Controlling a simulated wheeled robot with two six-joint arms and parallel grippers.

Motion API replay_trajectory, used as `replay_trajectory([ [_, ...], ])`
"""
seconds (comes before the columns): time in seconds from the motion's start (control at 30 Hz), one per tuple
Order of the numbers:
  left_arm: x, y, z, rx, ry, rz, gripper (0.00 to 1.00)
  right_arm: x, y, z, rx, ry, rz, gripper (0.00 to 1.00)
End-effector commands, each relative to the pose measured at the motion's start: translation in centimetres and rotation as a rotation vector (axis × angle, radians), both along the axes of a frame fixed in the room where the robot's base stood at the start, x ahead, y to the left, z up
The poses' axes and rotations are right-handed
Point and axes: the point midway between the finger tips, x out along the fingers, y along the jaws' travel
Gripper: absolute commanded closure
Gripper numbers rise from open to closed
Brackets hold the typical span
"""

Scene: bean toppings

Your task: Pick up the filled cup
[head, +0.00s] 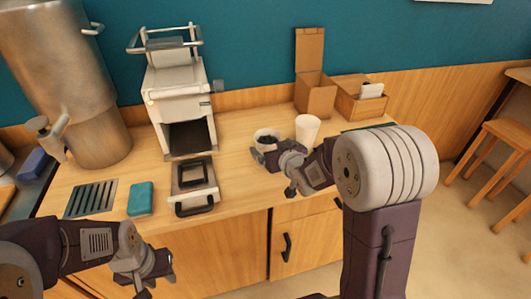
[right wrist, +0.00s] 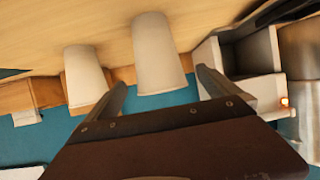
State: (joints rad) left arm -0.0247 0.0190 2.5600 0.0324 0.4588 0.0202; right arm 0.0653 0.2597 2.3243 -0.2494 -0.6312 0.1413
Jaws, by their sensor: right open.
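The filled cup (head: 267,133) is pale with dark beans at its top and stands upright on the counter, its lower part hidden by my right gripper. My right gripper (head: 273,173) is open at its near side. In the right wrist view, the picture is upside down and the filled cup (right wrist: 160,55) shows between the two open fingers (right wrist: 160,95); I cannot tell whether they touch it. A second white cup (head: 307,130) stands just right of it and also shows in the right wrist view (right wrist: 85,75). My left gripper (head: 152,274) is open and empty in front of the counter.
A white machine (head: 180,100) with a drawer-like tray (head: 194,180) stands left of the cups. A large metal urn (head: 70,80) is further left. A teal sponge (head: 141,198) and a drip grate (head: 91,198) lie in front. Cardboard boxes (head: 315,90) stand behind the cups.

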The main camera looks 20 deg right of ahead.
Motion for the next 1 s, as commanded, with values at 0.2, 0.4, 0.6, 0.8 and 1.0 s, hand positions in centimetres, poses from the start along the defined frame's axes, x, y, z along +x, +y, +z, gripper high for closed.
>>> replay_trajectory([
  [0.2, 0.0, 0.0, -0.1, 0.000, 0.000, 0.000, 0.64, 1.2, 0.2, -0.6, 0.001, 0.001, 0.000, 0.00],
  [0.4, 0.0, 0.0, -0.1, 0.000, 0.000, 0.000, 0.64, 4.4, 0.7, -1.9, 0.001, 0.002, 0.000, 0.00],
  [0.6, 0.0, 0.0, -0.1, 0.000, 0.000, 0.000, 0.64, 5.1, 0.7, -2.1, 0.001, 0.000, 0.000, 0.00],
  [0.8, 0.0, 0.0, -0.1, 0.000, 0.000, 0.000, 0.64, 5.1, 0.7, -2.1, 0.001, 0.000, 0.000, 0.31],
  [1.0, 0.0, 0.0, -0.1, 0.000, 0.000, 0.000, 0.64, 5.1, 0.7, -2.1, 0.001, 0.001, 0.000, 0.86],
])
